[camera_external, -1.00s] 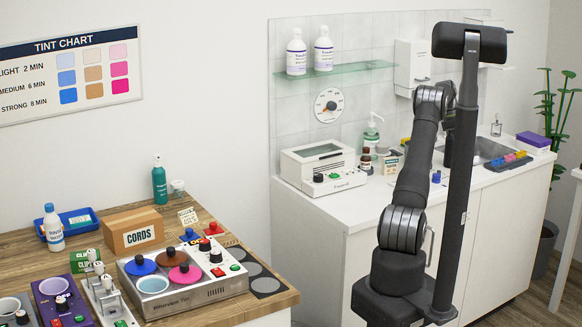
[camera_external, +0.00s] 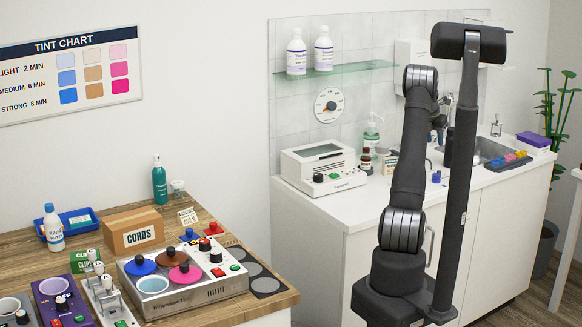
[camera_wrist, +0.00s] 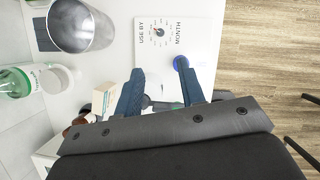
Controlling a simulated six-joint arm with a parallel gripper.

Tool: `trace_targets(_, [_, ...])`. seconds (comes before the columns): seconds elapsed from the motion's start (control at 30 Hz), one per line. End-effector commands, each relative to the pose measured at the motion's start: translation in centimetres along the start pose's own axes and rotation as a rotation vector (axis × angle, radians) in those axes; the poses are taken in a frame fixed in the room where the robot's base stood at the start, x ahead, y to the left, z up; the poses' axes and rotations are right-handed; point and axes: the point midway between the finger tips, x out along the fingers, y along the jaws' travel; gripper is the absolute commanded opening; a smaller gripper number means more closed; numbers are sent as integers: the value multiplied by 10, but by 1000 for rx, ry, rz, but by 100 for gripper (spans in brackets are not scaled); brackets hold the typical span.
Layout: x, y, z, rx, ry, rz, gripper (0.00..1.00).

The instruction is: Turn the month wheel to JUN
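The month wheel is a small round dial (camera_wrist: 160,32) with a dark centre, on a white plate (camera_wrist: 147,54) printed USE BY and MONTH, at the top of the wrist view. Its month marks are too small to read, so its setting cannot be told. My gripper (camera_wrist: 160,80) has its two dark blue fingers spread wide, with no object held between them. The fingertips are apart from the dial, below it in the wrist picture. In the external view my gripper is mostly hidden behind the black post, and I cannot make out the month wheel there.
On the counter (camera_external: 355,208) stand a white steriliser box (camera_external: 318,165) and a pump bottle (camera_external: 371,135).

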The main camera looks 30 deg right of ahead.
Motion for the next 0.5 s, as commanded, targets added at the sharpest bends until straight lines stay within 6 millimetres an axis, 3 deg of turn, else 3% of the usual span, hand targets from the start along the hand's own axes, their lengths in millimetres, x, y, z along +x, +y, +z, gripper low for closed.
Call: trace_targets(0.5, [112, -1, 0, 3, 2, -2, 36])
